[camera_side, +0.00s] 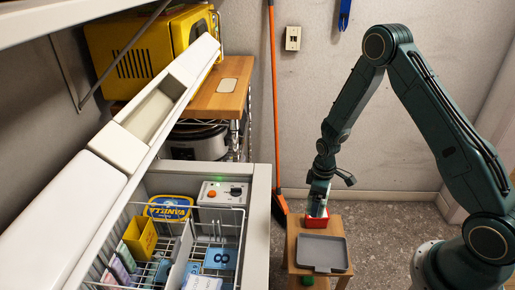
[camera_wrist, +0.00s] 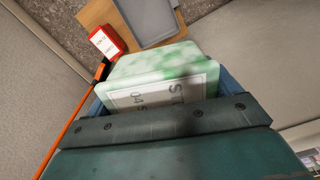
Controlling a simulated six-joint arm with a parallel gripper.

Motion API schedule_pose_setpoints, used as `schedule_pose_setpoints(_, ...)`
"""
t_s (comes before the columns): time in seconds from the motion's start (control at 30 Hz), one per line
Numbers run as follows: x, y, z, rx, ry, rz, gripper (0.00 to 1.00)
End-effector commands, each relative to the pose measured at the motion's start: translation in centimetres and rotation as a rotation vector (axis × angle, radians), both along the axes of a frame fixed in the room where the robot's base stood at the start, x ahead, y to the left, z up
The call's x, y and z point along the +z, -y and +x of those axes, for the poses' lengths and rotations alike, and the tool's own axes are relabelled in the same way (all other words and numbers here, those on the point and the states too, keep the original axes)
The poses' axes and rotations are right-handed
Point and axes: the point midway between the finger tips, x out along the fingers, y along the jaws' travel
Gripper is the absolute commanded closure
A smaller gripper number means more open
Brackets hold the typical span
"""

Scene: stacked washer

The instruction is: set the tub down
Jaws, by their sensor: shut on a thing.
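The tub (camera_wrist: 150,66) is a pale green and white mottled block with a white printed label facing the wrist camera. My gripper (camera_wrist: 162,94) is shut on it, with a blue-grey finger at each side. In the side view my gripper (camera_side: 318,203) points down at the back of a small wooden table (camera_side: 338,222). There the tub is mostly hidden by my gripper and too small to make out clearly. I cannot tell whether its underside touches anything.
A grey tray (camera_side: 320,252) lies on the table's front part. A red box (camera_side: 316,222) with a white label is behind it, close to my gripper. An open chest freezer (camera_side: 258,215) with wire baskets stands left. An orange-handled broom (camera_side: 274,110) leans on the wall.

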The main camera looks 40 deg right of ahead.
Motion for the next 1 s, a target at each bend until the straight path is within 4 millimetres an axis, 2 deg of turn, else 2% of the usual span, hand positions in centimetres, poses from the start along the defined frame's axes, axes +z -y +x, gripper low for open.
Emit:
schedule_pose_setpoints(0.03,-1.2,0.8,-0.4,0.031,-0.004,0.001,0.43)
schedule_pose_setpoints(0.2,-4.4,2.8,-1.7,0.152,-0.003,0.002,0.43)
schedule_pose_setpoints(0.4,-7.1,4.5,-2.9,0.26,0.0,0.001,0.43)
schedule_pose_setpoints(0.6,-8.3,5.1,-3.5,0.309,0.001,0.0,0.43)
schedule_pose_setpoints(0.87,-8.6,5.2,-3.6,0.316,0.001,0.0,0.43)
schedule_pose_setpoints(1.0,-9.5,5.1,-3.6,0.315,0.0,0.0,0.43)
